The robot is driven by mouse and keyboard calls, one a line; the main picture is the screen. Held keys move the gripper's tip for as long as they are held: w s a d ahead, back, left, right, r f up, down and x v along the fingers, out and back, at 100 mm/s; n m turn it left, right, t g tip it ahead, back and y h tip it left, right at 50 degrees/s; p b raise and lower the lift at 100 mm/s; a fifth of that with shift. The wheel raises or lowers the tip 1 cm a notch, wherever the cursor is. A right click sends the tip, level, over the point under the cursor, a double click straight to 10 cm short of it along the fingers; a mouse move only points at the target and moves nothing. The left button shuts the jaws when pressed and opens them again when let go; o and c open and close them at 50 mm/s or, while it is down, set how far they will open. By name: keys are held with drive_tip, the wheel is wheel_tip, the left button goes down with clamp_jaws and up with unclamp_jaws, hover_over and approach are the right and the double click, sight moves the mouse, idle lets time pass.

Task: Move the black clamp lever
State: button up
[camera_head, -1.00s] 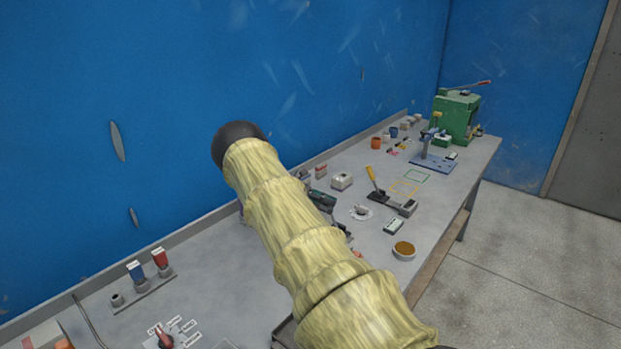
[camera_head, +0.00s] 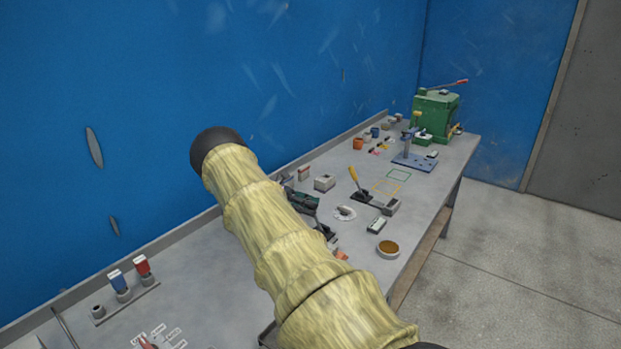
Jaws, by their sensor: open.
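No black clamp lever can be made out with certainty. A dark part (camera_head: 326,233) shows just right of my sleeved arm, low on the bench, but it is too small and too covered to name. A dark green and black object (camera_head: 303,201) lies beyond it, also partly behind the arm. A clamp-like device with a raised yellow handle (camera_head: 353,174) and a dark base stands farther right. My arm's pale yellow sleeve crosses the middle of the view. My gripper is hidden, so its place relative to these things does not show.
The long grey bench (camera_head: 430,178) runs along the blue wall. A brown-filled bowl (camera_head: 388,249) sits near its front edge. A green press (camera_head: 436,115) and a blue-based stand (camera_head: 414,162) are at the far end. Blue and red-topped parts (camera_head: 142,265) stand at lower left.

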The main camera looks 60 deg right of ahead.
drive_tip(key=v, duration=1)
drive_tip(key=shift+w, duration=0.35)
drive_tip(key=shift+w+a+r, duration=0.15)
drive_tip(key=shift+w+a, duration=0.1)
drive_tip(key=shift+w, duration=0.25)
